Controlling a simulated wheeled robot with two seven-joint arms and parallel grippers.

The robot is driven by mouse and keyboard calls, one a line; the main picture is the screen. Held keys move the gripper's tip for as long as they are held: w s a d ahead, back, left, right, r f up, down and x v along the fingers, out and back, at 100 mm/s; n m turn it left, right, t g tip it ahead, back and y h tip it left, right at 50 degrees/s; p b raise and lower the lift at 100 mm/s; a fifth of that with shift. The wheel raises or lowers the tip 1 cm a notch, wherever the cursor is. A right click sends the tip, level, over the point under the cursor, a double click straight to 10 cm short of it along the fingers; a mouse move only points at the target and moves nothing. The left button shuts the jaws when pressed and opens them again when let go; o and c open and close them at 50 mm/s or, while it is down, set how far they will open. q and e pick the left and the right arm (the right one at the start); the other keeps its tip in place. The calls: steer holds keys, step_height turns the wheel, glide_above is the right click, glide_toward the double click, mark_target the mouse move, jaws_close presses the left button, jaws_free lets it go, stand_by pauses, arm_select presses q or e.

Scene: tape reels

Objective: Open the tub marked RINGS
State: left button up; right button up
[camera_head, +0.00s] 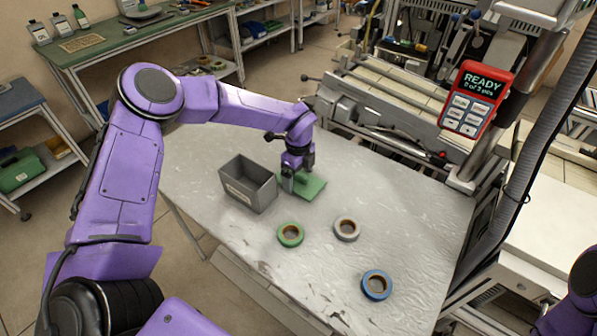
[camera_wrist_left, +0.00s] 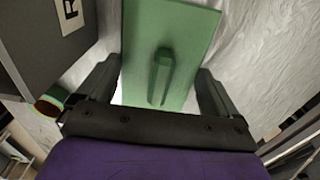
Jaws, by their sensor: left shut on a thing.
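The grey tub (camera_head: 233,173) stands on the table with its top open and its inside showing. Its front label is too small to read in the head view; the wrist view shows a letter R on the label (camera_wrist_left: 69,14) of the tub (camera_wrist_left: 30,45). The green lid (camera_head: 312,187) is off the tub, just right of it, at or close above the table. My left gripper (camera_head: 297,184) is over the lid, shut on it. In the wrist view the lid (camera_wrist_left: 185,30) and its raised handle (camera_wrist_left: 160,75) lie between the fingers (camera_wrist_left: 157,88). My right gripper is out of view.
A green tape reel (camera_head: 281,239), a grey reel (camera_head: 353,236) and a blue reel (camera_head: 376,295) lie on the metal table (camera_head: 420,215). A red panel (camera_head: 475,98) reading READY stands behind at the right. The table's right part is clear.

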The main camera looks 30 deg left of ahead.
mark_target(298, 174)
arm_select(q)
steer(key=shift+w+f, duration=0.1)
steer(key=shift+w, duration=0.05)
steer(key=shift+s+b, duration=0.35)
steer(key=shift+s, duration=0.05)
steer(key=o, duration=0.8)
steer(key=shift+w, duration=0.2)
steer(key=shift+r+p, duration=0.25)
steer(key=shift+p, duration=0.05)
step_height(298, 174, up, 12)
steer(key=b, duration=0.2)
